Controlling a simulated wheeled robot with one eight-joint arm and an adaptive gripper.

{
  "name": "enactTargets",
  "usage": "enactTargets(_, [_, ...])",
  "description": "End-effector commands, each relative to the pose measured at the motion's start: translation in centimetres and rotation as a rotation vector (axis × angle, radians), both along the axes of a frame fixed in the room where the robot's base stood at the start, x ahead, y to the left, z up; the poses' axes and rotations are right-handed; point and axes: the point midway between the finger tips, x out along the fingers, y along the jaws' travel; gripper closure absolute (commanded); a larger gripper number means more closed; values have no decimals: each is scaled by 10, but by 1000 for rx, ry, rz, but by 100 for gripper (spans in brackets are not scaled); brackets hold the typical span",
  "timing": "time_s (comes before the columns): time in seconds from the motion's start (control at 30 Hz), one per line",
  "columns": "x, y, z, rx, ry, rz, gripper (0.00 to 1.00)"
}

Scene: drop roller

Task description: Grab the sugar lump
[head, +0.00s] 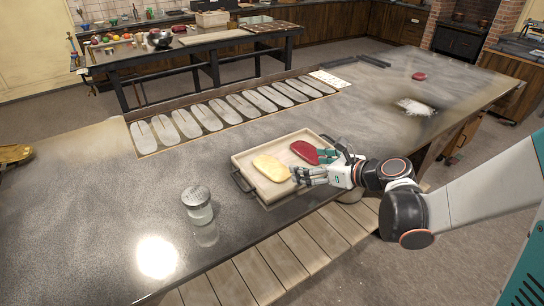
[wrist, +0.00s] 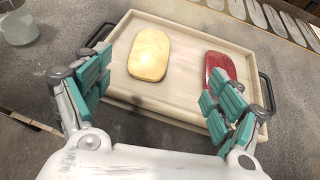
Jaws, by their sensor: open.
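A pale yellow slab-like lump (head: 271,167) lies at the left in a light wooden tray (head: 247,157) on the dark counter. A dark red lump (head: 304,152) lies at the right in the same tray. Which of them the task means by the sugar lump, I cannot tell. My gripper (head: 309,167) is above the tray's right side, open and empty. In the wrist view, the yellow lump (wrist: 149,54) shows whole between the spread teal-padded fingers, beyond them. The red lump (wrist: 220,67) is partly hidden behind the right finger.
The tray has dark side handles (head: 242,182). A glass jar with a metal lid (head: 197,204) stands to its left. A row of pale oval moulds (head: 225,108) lies behind it. A small red piece (head: 419,76) and a white patch (head: 415,107) are farther right. The counter between is clear.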

Motion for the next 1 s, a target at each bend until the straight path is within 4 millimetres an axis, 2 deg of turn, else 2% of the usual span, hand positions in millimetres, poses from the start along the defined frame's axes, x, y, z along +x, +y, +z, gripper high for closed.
enactTargets(0.17, [6, 11, -20, -42, 7, 35, 14])
enactTargets(0.5, [43, 49, -45, -39, 6, 31, 14])
enactTargets(0.77, [52, 58, -51, -37, 7, 29, 14])
enactTargets(1.0, [62, 79, -72, -36, 7, 31, 14])
